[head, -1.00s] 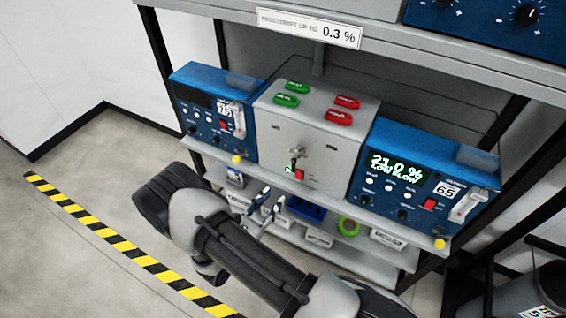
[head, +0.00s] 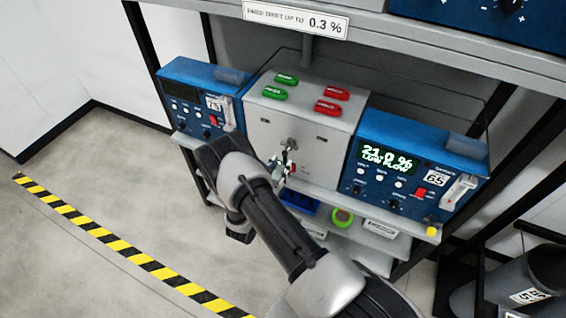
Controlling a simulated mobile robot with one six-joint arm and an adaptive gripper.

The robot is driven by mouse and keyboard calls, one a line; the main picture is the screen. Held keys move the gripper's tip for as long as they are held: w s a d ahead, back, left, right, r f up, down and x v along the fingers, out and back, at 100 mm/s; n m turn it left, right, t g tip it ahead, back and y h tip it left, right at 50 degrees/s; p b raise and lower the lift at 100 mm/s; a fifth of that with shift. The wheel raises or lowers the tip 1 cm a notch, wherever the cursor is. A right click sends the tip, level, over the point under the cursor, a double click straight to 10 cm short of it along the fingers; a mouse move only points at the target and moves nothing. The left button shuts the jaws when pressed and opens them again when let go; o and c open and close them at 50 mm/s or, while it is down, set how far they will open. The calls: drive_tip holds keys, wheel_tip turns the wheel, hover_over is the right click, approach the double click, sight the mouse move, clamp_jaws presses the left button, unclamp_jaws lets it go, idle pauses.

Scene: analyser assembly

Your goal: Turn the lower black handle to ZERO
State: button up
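A grey box (head: 313,155) stands on the shelf between two blue analysers. A silver fitting (head: 291,143) is on its front face. Just below it are small dark and red parts (head: 292,168), where the lower black handle seems to be. My gripper (head: 279,170) is in front of the lower part of this face, close to those parts. It is small and partly behind my arm. I cannot tell whether it touches the handle, or whether its fingers are open or shut. The handle's exact direction and any ZERO mark are not readable.
The right blue analyser (head: 412,150) shows 21.0 % and LOW FLOW. The left blue analyser (head: 190,88) is partly behind my arm. Green tags (head: 274,93) and red tags (head: 328,107) lie on the box. A lower shelf holds a green roll (head: 342,217). Striped floor tape (head: 100,238) runs at left.

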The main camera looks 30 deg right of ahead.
sight(285, 158)
drive_tip(key=shift+x, duration=1.45)
drive_tip(key=shift+c, duration=0.2)
clamp_jaws()
